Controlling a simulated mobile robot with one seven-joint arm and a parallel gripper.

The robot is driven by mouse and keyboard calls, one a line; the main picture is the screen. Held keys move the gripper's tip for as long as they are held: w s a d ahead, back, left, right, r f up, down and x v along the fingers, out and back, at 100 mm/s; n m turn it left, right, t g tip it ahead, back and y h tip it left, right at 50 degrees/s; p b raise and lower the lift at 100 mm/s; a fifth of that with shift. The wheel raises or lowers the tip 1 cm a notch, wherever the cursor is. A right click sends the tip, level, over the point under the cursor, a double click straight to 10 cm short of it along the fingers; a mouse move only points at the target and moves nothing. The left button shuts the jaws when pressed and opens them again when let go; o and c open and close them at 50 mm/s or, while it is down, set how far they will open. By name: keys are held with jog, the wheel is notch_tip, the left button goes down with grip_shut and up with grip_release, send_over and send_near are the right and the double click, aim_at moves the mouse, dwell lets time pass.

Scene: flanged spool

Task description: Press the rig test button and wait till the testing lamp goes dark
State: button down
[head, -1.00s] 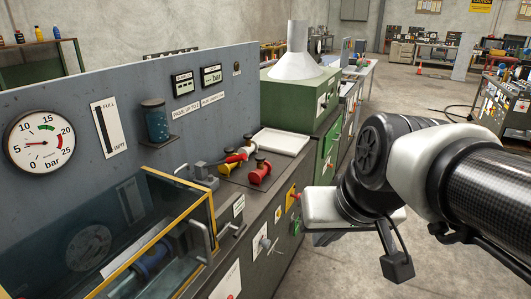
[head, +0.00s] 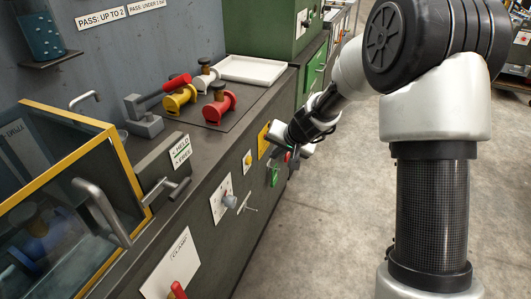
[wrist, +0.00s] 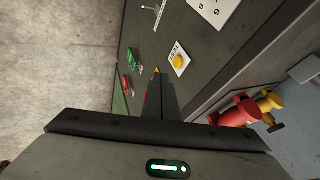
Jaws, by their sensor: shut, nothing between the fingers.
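A round yellow button (head: 247,160) sits on a small white labelled plate on the bench's front panel. In the wrist view this button (wrist: 179,62) shows just right of and beyond my fingertips, apart from them; the label's print is too small to read surely.
A glass-covered box (head: 60,200) with a yellow frame stands left. Red (head: 220,106) and yellow (head: 179,95) spools lie on top.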

aim_at(249, 160)
jog(key=shift+w+d+f, duration=0.1)
jog(key=shift+w+f, duration=0.25)
jog(key=shift+f, duration=0.15)
jog(key=w+a+f, duration=0.6)
jog(key=a+f, duration=0.1)
jog(key=f, duration=0.1)
jog(key=shift+w, duration=0.2)
